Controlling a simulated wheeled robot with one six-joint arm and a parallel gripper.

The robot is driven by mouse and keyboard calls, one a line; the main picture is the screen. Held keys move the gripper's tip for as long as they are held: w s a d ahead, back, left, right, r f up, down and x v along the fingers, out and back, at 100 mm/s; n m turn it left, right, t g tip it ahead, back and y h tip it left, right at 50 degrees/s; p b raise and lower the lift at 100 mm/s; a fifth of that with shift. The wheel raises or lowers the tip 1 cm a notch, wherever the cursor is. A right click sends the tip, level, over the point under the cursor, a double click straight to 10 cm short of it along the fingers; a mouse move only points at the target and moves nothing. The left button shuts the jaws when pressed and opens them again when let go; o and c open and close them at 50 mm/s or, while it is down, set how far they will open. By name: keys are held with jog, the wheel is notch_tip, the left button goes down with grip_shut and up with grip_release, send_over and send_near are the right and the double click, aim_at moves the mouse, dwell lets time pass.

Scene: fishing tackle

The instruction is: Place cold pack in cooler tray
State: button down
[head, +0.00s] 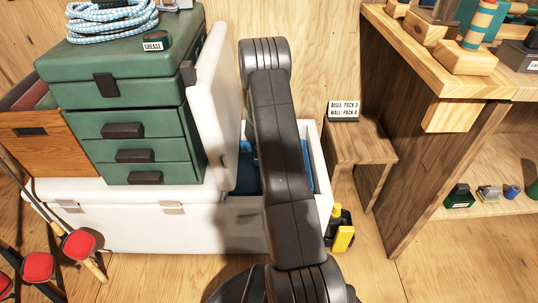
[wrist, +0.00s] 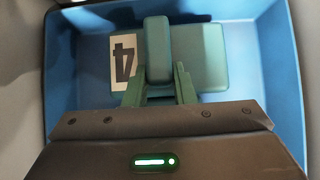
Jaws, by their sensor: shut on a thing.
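My gripper (wrist: 159,78) is in the wrist view, its two green fingers shut on a narrow teal bar-shaped piece, which I take for the cold pack (wrist: 157,45). A wider flat teal block (wrist: 205,60) shows just behind and to its right; I cannot tell whether the two are joined. Both are seen over the blue tray (wrist: 285,75), within its walls. I cannot tell whether the held piece touches the tray floor. In the head view the blue tray (head: 306,165) shows partly inside the open white cooler (head: 318,150); my arm hides the gripper and pack.
The cooler's raised lid (head: 215,110) stands left of my arm, beside a green tackle box (head: 145,140). A wooden stool (head: 362,150) and a yellow-and-black item (head: 341,232) are to the right.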

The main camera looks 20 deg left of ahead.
jog(key=shift+f, duration=0.1)
jog(key=c, duration=1.2)
grip_release()
jog(key=shift+r+p, duration=0.8)
jog(key=shift+p, duration=0.05)
jog(key=shift+s+d+r+b, duration=0.1)
jog(key=shift+s+r+b, duration=0.1)
jog(key=shift+s+b, duration=0.1)
jog(key=v, duration=1.1)
